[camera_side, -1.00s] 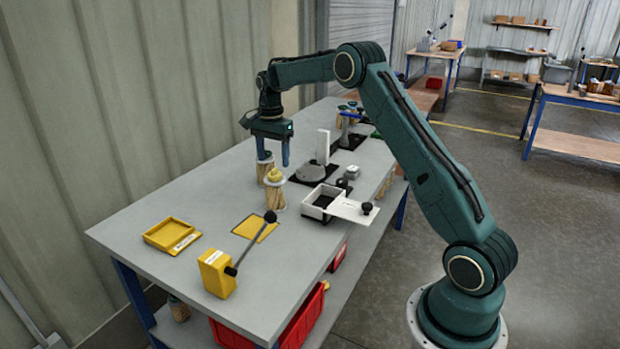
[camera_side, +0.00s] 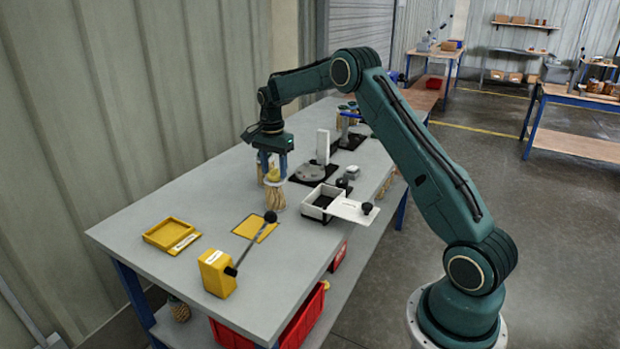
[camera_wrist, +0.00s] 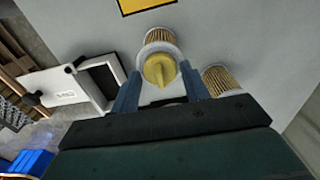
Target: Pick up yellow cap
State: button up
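The yellow cap (camera_side: 274,175) sits on top of an upright pleated filter cartridge (camera_side: 275,195) on the bench. It also shows in the wrist view, where the yellow cap (camera_wrist: 158,70) has a raised grip ridge. My gripper (camera_side: 274,176) points down over the cartridge, with its blue fingers at about the cap's height. In the wrist view my gripper (camera_wrist: 159,80) is open, with one finger on each side of the cap and gaps visible. A second cartridge (camera_wrist: 220,80) stands close to the right finger in the wrist view.
A white box (camera_side: 320,203) with a sliding lid stands right of the cartridge. A yellow tray (camera_side: 172,236), a yellow mat (camera_side: 262,230) and a yellow block with a black-knobbed lever (camera_side: 217,274) are nearer the front. The bench between the tray and the cartridges is clear.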

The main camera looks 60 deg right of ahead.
aim_at(274, 169)
jog(key=c, duration=0.5)
jog(key=shift+c, duration=0.2)
jog(key=shift+r, duration=0.1)
notch_tip(274, 169, up, 20)
dwell(0.5)
dwell(0.6)
